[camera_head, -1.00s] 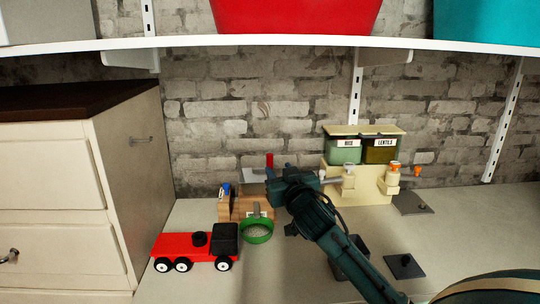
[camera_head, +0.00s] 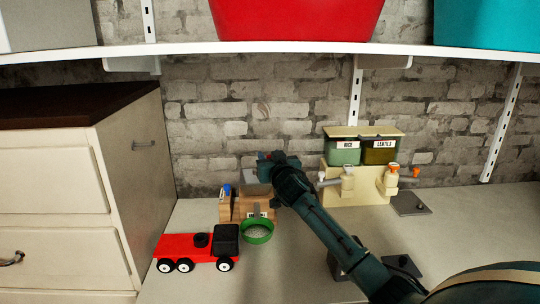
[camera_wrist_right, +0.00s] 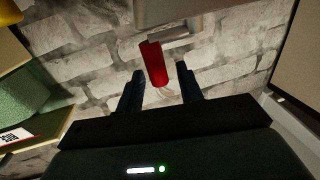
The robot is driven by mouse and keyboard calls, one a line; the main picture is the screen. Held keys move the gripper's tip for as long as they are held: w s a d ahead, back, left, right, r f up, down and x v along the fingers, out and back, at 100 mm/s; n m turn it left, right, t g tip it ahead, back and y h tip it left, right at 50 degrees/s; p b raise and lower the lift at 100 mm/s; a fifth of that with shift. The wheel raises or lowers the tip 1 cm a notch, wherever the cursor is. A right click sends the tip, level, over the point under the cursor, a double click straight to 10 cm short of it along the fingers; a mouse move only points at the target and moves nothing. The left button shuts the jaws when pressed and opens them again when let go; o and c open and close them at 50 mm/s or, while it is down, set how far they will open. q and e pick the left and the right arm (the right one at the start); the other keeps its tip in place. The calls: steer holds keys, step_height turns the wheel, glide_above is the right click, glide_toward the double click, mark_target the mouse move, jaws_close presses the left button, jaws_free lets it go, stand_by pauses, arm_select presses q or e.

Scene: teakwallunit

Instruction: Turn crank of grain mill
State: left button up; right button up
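The grain mill has a wooden body (camera_head: 239,205) and a grey metal top (camera_head: 255,187), standing at the back of the counter. A green bowl (camera_head: 257,231) sits in front of it. My right gripper (camera_wrist_right: 160,86) is open at the mill's top. In the wrist view, its two dark blue fingers are apart, with the red crank handle (camera_wrist_right: 153,63) ahead of and between their tips. A gap shows on each side of the handle, which hangs from a grey crank arm (camera_wrist_right: 176,37). In the head view, the gripper mostly hides the handle. My left gripper is not in view.
A red toy truck (camera_head: 190,247) stands left of the bowl. A cream dispenser (camera_head: 360,188) with rice and lentil bins is right of the mill. Dark plates (camera_head: 410,204) lie on the counter. A white shelf (camera_head: 200,49) runs above, and a drawer cabinet (camera_head: 130,160) stands left.

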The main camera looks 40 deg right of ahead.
steer(key=shift+w+d, duration=0.1)
steer(key=shift+w, duration=0.15)
steer(key=shift+c, duration=0.4)
jaws_close()
steer(key=shift+y, duration=0.3)
steer(key=shift+w+d+n+t+y, duration=0.25)
steer(key=shift+n+y, duration=0.6)
steer(key=shift+y, duration=0.3)
steer(key=shift+w+d+n+t+y, duration=0.1)
steer(key=shift+w+n+t+y, duration=0.15)
steer(key=shift+n+y, duration=0.75)
steer(key=shift+w+r+n+y, duration=0.15)
steer(key=shift+n+y, duration=0.2)
steer(key=shift+y, duration=0.4)
steer(key=shift+w+f+n+y, duration=0.15)
steer(key=shift+n+y, duration=0.15)
steer(key=shift+y, duration=0.4)
steer(key=shift+w+n+y, duration=0.2)
steer(key=shift+n+y, duration=0.3)
steer(key=shift+y, duration=0.3)
